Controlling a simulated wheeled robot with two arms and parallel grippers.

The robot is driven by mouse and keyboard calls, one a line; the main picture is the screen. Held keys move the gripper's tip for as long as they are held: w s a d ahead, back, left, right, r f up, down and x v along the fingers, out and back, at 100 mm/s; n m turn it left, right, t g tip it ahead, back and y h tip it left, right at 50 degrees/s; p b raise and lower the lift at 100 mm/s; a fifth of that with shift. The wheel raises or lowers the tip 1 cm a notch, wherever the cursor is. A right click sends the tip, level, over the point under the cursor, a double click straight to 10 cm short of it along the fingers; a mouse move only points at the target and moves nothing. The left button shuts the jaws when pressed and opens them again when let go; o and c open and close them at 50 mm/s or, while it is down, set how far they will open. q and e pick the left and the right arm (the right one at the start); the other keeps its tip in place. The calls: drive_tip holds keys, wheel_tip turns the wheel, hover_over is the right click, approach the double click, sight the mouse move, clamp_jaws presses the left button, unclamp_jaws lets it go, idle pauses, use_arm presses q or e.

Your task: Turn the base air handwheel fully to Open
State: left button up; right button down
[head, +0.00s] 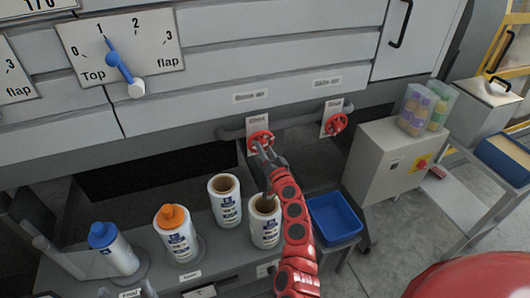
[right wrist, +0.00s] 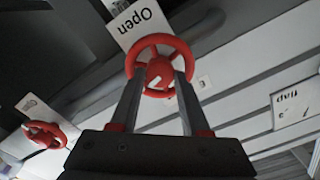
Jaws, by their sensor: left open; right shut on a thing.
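The base air handwheel (head: 261,137) is small and red, on a pipe below the machine's front panel, under the left of two labels. It also shows in the right wrist view (right wrist: 146,44). My right gripper (head: 266,152) reaches up to it, and its two fingers (right wrist: 158,85) are shut on the wheel, one on each side. A white plate (right wrist: 140,20) behind the wheel reads "Open", upside down in the right wrist view. The wheel's exact turn is hard to tell. What look like my left gripper's fingertips (head: 126,291) show at the bottom left edge, apart and empty.
A second red handwheel (head: 335,124), under the side air label, sits to the right. Several bottles and rolls, including a white roll (head: 226,205), stand below on the shelf beside my right arm. A blue bin (head: 334,217) and a grey control box (head: 388,165) are right.

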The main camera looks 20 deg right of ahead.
drive_tip(key=m, duration=0.4)
drive_tip(key=shift+d+m+b, duration=0.1)
drive_tip(key=shift+m+b, duration=0.2)
drive_tip(key=shift+b, duration=0.05)
drive_tip(key=m, duration=1.1)
drive_tip(key=m+p, duration=0.1)
drive_tip(key=m, duration=0.4)
drive_tip(key=shift+f, duration=0.1)
drive_tip(key=shift+c, duration=1.9)
unclamp_jaws()
drive_tip(key=shift+s, duration=0.1)
drive_tip(key=s+b, duration=0.1)
drive_tip(key=s, duration=1.6)
drive_tip(key=shift+d, duration=0.2)
